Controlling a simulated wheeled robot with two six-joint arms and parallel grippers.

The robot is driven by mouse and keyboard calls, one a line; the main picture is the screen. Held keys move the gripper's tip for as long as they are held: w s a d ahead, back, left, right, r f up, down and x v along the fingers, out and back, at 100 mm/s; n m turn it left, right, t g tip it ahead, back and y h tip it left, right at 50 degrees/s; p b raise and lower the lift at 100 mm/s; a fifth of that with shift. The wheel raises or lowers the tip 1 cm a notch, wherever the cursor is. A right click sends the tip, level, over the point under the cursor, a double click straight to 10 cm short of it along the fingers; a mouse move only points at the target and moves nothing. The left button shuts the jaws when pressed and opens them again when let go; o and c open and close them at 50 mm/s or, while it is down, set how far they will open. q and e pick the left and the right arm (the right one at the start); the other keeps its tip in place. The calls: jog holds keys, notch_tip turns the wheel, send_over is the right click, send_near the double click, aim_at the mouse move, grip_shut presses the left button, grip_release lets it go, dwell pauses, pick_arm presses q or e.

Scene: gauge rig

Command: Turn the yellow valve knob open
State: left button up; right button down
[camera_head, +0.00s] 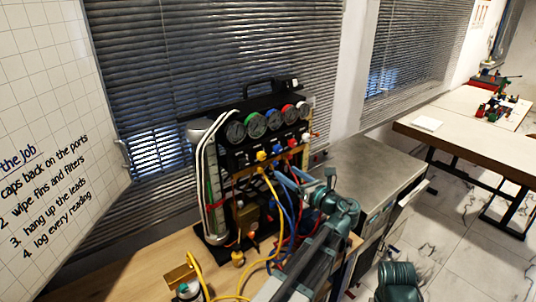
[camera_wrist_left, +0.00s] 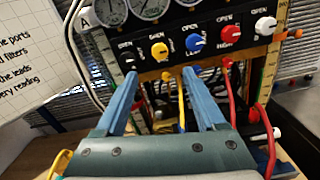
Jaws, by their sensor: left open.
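The yellow valve knob (camera_wrist_left: 159,50) sits on the black front panel of the gauge rig (camera_head: 262,130), below the gauges and between a black knob (camera_wrist_left: 127,61) and a blue knob (camera_wrist_left: 194,43). It also shows small in the head view (camera_head: 262,156). My left gripper (camera_wrist_left: 161,76) is open and empty, its two blue fingers pointing at the panel. In the wrist view the fingertips are just below the yellow knob, one to each side. They appear apart from it; the exact distance cannot be told. My right gripper is not in view.
A red knob (camera_wrist_left: 231,34) and a white knob (camera_wrist_left: 265,25) are further right on the panel. Yellow, blue and red hoses hang below it, close to my fingers. A yellow hose (camera_head: 195,270) crosses the wooden bench. A grey cabinet (camera_head: 375,180) stands right of the rig.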

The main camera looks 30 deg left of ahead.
aim_at(263, 156)
pick_arm(q)
jog(key=x, duration=1.3)
jog(key=shift+a, duration=0.35)
grip_shut()
